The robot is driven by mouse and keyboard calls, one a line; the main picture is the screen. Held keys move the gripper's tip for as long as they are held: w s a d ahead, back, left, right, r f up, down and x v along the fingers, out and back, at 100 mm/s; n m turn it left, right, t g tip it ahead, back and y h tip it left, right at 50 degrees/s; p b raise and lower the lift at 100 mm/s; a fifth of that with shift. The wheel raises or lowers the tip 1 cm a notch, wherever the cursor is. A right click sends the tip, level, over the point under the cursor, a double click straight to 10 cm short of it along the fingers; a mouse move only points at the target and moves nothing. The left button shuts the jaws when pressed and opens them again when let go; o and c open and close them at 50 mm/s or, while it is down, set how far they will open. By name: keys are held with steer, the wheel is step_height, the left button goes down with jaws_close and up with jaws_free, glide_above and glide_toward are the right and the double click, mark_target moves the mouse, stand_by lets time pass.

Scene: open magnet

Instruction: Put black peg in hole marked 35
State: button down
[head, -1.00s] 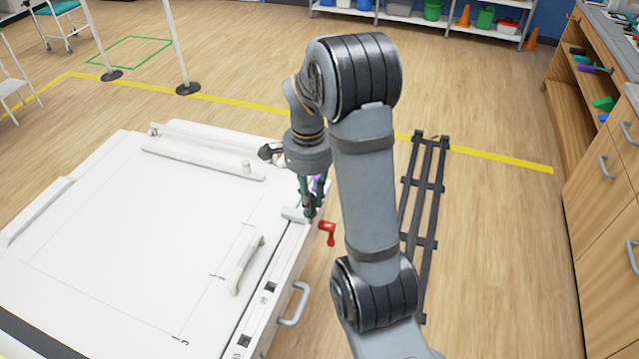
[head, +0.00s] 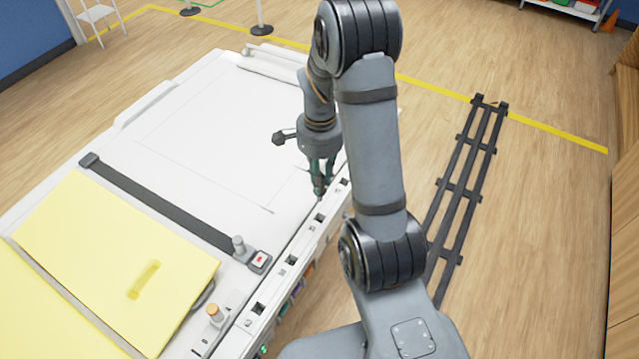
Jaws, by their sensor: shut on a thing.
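My gripper (head: 320,188) points down over the rail on the right edge of the white table. Its green fingers are shut on a small dark piece, apparently the black peg (head: 320,197), which is mostly hidden between the fingertips. The rail (head: 274,285) has a row of square dark holes with small marks beside them, too small to read. One hole (head: 320,217) lies just below and in front of the fingertips, and another (head: 343,183) is just to their right. Nearer holes (head: 291,260) and (head: 258,308) look empty. I cannot tell which is 35 or whether the peg touches the rail.
The white tabletop (head: 215,135) carries a dark strap (head: 165,205) with a red-marked buckle, yellow panels (head: 115,255) and an orange-topped knob (head: 214,313). Coloured items hang under the rail. A black ladder-like rack (head: 465,185) lies on the floor at right, with clear floor around it.

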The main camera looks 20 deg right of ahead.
mark_target(320, 199)
steer(key=shift+w+d+f, duration=0.15)
steer(key=shift+w+f, duration=0.05)
steer(key=shift+w, duration=0.05)
steer(key=shift+s+f+b, duration=0.15)
steer(key=shift+f+b, duration=0.35)
steer(key=shift+b, duration=0.05)
step_height(320, 199, down, 6)
steer(key=b, duration=0.4)
steer(key=shift+r, duration=0.1)
steer(key=shift+f+b, duration=0.65)
steer(key=shift+b, duration=0.15)
steer(key=shift+f+b, duration=2)
steer(key=shift+b, duration=0.3)
steer(key=c, duration=1.5)
jaws_free()
step_height(320, 199, up, 12)
steer(key=shift+r, duration=0.1)
